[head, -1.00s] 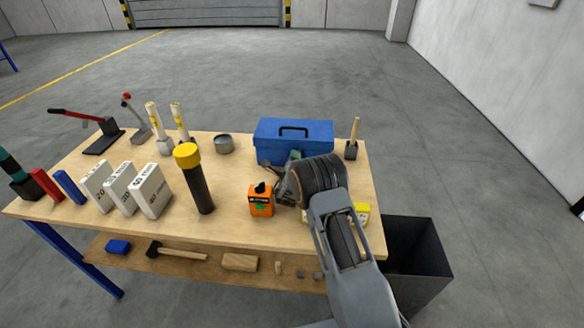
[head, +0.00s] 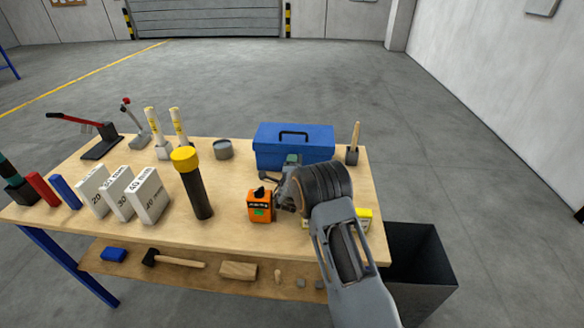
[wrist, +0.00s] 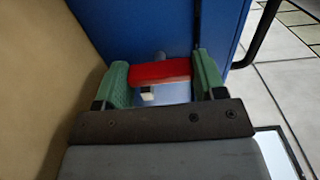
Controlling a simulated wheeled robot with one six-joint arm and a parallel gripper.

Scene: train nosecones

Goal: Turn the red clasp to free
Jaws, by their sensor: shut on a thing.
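The blue toolbox (head: 318,150) with a dark handle stands at the back right of the bench. Its red clasp (wrist: 160,72) shows in the wrist view, against the blue front wall (wrist: 135,25). My gripper (wrist: 162,82) is shut on the red clasp, with a green fingertip at each side. A small pale piece (wrist: 148,93) shows just below the clasp. In the head view my gripper (head: 293,163) is at the toolbox's front. My wrist hides part of the box there, and the clasp cannot be seen.
An orange box (head: 260,206) with a black knob stands just left of my gripper. A yellow block (head: 364,216) is partly hidden behind my arm. A yellow-capped black tube (head: 199,190) and white blocks (head: 148,196) stand to the left. A dark bin (head: 425,260) is right of the bench.

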